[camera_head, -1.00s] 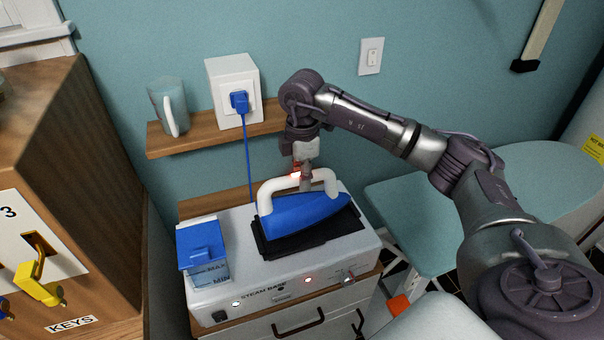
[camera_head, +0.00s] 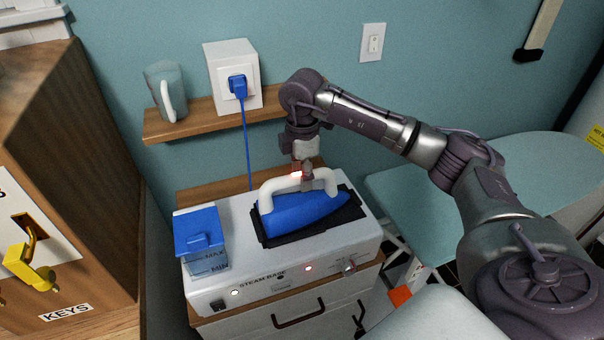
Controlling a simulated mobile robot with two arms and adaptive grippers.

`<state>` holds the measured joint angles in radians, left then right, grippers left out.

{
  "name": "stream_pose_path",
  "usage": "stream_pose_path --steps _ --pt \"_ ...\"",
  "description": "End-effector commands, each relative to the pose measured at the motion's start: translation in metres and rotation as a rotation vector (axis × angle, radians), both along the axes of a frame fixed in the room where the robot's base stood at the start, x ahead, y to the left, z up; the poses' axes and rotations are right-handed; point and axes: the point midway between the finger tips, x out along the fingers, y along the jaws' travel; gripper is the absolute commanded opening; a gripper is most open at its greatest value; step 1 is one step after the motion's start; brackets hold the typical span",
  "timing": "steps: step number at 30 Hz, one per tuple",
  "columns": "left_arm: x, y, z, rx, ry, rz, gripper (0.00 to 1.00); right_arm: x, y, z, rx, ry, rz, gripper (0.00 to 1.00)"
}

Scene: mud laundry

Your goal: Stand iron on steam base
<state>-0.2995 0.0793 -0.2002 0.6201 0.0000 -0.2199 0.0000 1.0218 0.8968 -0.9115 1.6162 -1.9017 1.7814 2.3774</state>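The blue iron (camera_head: 300,212) with a white handle lies flat, soleplate down, on the black pad (camera_head: 340,222) on top of the white steam base (camera_head: 370,242). Its tip points right. My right gripper (camera_head: 304,183) is over the iron from above, with its fingers at the top bar of the handle. The fingers are small and partly merged with the handle, so I cannot tell whether they are closed on it. My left gripper is not in view.
A blue-lidded water tank (camera_head: 201,238) sits at the base's left end. Behind is a wooden shelf (camera_head: 190,124) with a mug (camera_head: 166,92) and a socket box (camera_head: 232,68) with a blue plug and cord. A teal ironing board (camera_head: 420,190) stands to the right.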

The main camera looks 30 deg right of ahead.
Motion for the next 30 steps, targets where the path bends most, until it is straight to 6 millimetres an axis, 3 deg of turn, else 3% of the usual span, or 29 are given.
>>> stream_pose_path --steps 11,16,24,30 --pt "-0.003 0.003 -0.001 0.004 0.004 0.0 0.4 -0.002 0.0 -0.002 -0.002 0.009 0.0 0.57" --pt "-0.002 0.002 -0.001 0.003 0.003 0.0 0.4 -0.001 0.0 0.024 -0.002 0.004 0.001 0.57" --pt "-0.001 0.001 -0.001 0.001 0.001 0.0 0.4 0.0 0.0 0.083 -0.001 0.0 0.0 0.57" --pt "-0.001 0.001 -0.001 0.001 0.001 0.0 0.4 0.0 0.0 0.111 -0.002 0.001 -0.001 0.57"
